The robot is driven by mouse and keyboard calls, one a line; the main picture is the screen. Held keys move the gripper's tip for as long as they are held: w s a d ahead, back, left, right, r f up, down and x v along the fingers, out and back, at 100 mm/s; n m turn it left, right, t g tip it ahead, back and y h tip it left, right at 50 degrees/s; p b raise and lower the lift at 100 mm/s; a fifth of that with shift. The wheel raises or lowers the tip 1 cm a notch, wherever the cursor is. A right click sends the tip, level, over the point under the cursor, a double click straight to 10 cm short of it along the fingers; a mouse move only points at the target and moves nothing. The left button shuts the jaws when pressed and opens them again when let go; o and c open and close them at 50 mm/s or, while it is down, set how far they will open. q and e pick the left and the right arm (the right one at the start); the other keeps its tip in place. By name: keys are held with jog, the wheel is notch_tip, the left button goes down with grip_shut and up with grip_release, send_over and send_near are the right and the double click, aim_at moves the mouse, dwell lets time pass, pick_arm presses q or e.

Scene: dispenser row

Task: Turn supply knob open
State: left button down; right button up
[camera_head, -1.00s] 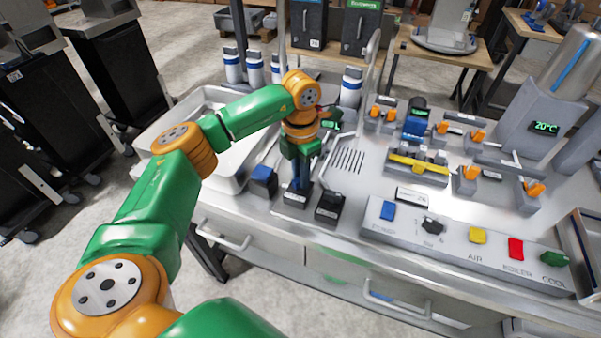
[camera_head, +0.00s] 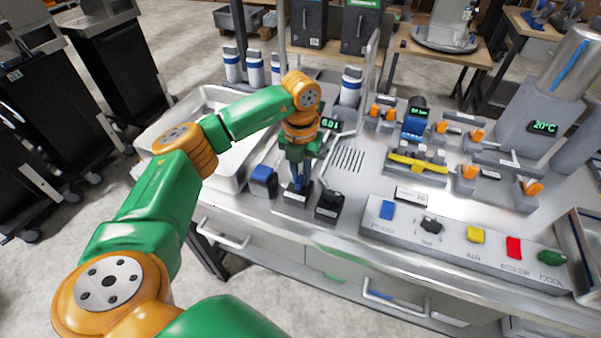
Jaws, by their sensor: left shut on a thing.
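My left gripper (camera_head: 299,187) points down at the middle of three small blocks at the counter's front left. It is shut on the supply knob there, which the fingers mostly hide. My right gripper is not in view.
A blue-topped block (camera_head: 262,180) and a black block (camera_head: 329,206) stand close on either side. A steel sink (camera_head: 150,140) lies to the left. A button panel (camera_head: 455,243), orange-handled valves (camera_head: 469,172) and a metal tank (camera_head: 570,62) are to the right.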

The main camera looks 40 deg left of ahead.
aim_at(300, 177)
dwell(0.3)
pick_arm(q)
jog(key=c, duration=0.8)
grip_release()
notch_tip(300, 177, up, 6)
jog(key=shift+r+b, duration=0.2)
jog(key=shift+b, duration=0.6)
jog(key=shift+r, duration=0.35)
